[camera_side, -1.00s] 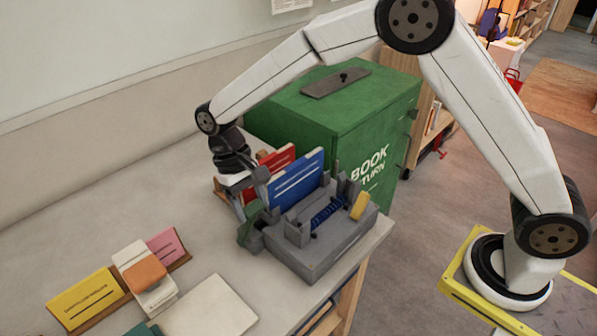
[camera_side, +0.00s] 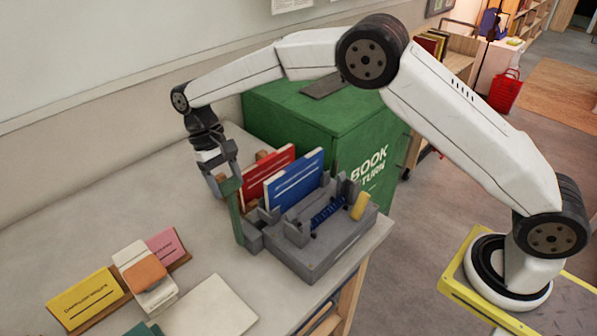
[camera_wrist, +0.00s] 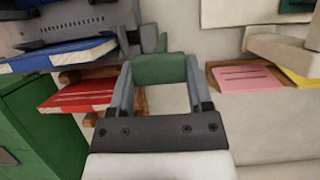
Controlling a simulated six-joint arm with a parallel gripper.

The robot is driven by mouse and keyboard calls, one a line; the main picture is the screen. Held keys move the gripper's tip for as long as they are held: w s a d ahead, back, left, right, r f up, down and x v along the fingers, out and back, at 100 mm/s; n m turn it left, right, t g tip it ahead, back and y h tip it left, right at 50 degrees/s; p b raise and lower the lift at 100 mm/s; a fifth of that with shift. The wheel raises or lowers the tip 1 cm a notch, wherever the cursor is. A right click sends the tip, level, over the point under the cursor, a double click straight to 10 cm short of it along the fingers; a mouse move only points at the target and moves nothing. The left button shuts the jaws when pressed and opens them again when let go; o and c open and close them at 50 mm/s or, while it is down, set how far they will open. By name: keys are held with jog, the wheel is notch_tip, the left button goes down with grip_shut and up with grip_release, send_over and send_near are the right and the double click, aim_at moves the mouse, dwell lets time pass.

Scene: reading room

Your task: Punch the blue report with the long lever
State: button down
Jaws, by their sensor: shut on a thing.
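The blue report (camera_side: 298,178) stands upright in the grey punch (camera_side: 325,250), and it shows at the upper left of the wrist view (camera_wrist: 60,56). The long lever (camera_side: 236,212) is a green bar at the punch's left end, now standing close to upright. My gripper (camera_side: 226,185) is shut on the lever's upper part. In the wrist view the lever's green end (camera_wrist: 160,68) sits between my fingers. Whether the report has holes cannot be told.
A red report (camera_side: 268,176) stands in a wooden rack just behind the blue one. The green book-return box (camera_side: 320,130) is behind the punch. Yellow (camera_side: 82,298) and pink cards (camera_side: 165,246) lie front left. The table's left side is clear.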

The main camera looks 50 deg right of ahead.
jog(key=shift+w+d, duration=0.1)
jog(key=shift+w, duration=0.25)
jog(key=shift+c, duration=1.1)
grip_release()
jog(key=shift+o, duration=1.1)
jog(key=v, duration=0.7)
jog(key=shift+r, duration=0.4)
jog(key=shift+w, duration=0.1)
jog(key=shift+d, duration=0.1)
